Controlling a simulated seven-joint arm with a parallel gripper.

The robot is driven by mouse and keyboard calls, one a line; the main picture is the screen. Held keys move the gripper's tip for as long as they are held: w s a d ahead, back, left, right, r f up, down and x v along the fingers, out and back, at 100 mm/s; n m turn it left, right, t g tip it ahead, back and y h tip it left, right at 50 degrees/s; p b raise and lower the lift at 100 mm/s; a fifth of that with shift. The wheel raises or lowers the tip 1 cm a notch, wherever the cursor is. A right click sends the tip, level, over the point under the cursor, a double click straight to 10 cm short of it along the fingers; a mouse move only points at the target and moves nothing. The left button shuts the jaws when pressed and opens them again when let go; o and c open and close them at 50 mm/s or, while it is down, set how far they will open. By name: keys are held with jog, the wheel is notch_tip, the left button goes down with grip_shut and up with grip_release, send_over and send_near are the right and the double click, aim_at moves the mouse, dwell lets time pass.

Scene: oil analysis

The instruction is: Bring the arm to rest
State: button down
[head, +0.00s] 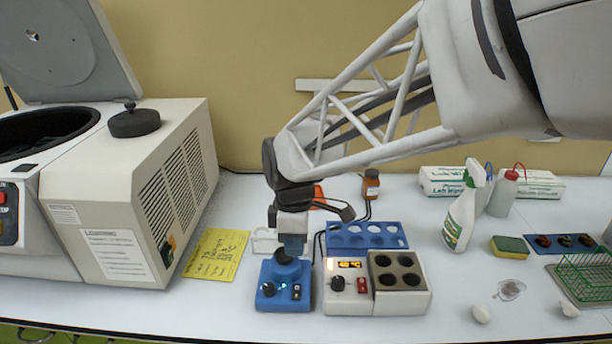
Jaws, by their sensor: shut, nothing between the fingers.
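My arm reaches in from the upper right of the head view. My gripper (291,246) points down just above the blue mixer (272,293) with a dark round top. It is shut, with nothing held that I can see. The gap between its tips and the mixer's top is too small to judge. A white heating block (345,305) with a lit display and several dark wells stands just right of the mixer.
A blue rack (367,235) stands behind the heating block, with a brown bottle (371,184) farther back. A large centrifuge (130,190) with its lid raised fills the left. A spray bottle (464,210), a sponge (510,247) and a green wire rack (585,275) stand right.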

jog(key=shift+r, duration=0.1)
dwell(0.3)
jog(key=s+d+r+m+t, duration=0.2)
jog(key=s+d+m, duration=0.5)
jog(key=d+m, duration=0.2)
jog(key=s+d+r+m+t, duration=0.2)
jog(key=s+d+m, duration=0.5)
jog(key=d, duration=0.6)
jog(key=shift+s+r+m, duration=0.35)
jog(key=shift+r+m, duration=0.1)
jog(key=shift+m, duration=0.65)
jog(key=c, duration=1.8)
grip_release()
jog(key=shift+d, duration=0.1)
